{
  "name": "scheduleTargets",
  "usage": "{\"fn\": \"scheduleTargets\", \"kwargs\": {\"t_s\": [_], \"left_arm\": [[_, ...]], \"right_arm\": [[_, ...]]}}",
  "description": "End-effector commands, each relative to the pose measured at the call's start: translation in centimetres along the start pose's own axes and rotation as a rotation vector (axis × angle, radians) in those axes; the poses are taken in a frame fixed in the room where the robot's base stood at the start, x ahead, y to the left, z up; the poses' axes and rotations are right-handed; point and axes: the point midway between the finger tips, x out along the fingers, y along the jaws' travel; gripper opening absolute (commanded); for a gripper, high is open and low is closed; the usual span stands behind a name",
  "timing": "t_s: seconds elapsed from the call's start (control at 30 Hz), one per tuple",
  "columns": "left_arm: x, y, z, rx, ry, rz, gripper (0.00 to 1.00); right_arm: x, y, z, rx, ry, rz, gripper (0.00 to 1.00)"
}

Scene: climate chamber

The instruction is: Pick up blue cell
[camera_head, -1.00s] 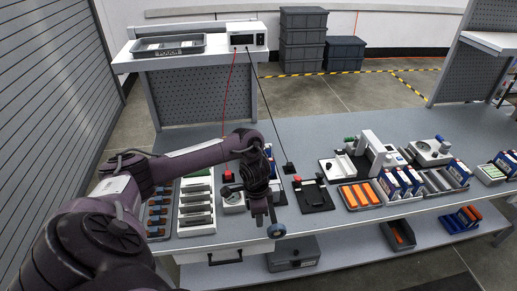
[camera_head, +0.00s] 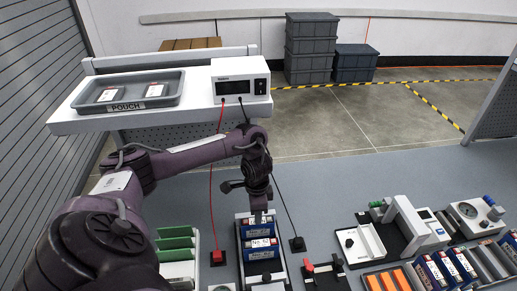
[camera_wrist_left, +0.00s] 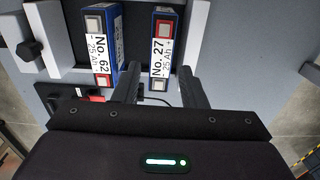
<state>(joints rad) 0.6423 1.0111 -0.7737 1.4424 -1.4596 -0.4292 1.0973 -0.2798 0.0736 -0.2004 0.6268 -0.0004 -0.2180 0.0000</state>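Two blue cells with white labels stand side by side in a light holder (camera_head: 242,264). In the left wrist view they read No. 62 (camera_wrist_left: 103,45) and No. 27 (camera_wrist_left: 163,45). In the head view the No. 62 cell (camera_head: 262,248) is nearer and the other cell (camera_head: 259,229) lies behind it, partly under my gripper. My left gripper (camera_head: 258,212) points down over the farther cell. In the wrist view its fingers (camera_wrist_left: 160,82) are apart, one to each side of No. 27. I cannot tell whether they touch it. My right gripper is not in view.
A red-handled black fixture (camera_head: 322,272) stands right of the holder, and a rack with green boards (camera_head: 175,243) stands left. A red plug (camera_head: 217,257) and black plug (camera_head: 297,244) have cables up to a white meter (camera_head: 240,82). A grey pouch tray (camera_head: 128,92) sits on the shelf.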

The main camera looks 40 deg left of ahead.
Motion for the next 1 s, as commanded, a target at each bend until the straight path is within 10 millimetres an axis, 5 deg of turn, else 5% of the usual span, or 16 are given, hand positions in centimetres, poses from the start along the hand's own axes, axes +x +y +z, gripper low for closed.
{"fn": "scheduleTargets", "kwargs": {"t_s": [0.27, 0.6, 0.87, 1.0], "left_arm": [[3.3, 0.1, -0.1, -0.002, 0.0, 0.004, 0.38], [7.3, -0.3, -0.2, -0.002, -0.002, 0.002, 0.38], [7.7, -0.3, -0.2, 0.0, -0.001, 0.0, 0.38], [7.7, -0.3, -0.2, 0.0, -0.001, 0.0, 0.21]], "right_arm": [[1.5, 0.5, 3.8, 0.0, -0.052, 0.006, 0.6], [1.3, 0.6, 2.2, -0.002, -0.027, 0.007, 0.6], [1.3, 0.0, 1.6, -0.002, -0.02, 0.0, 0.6], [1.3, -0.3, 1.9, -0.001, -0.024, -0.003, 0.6]]}}
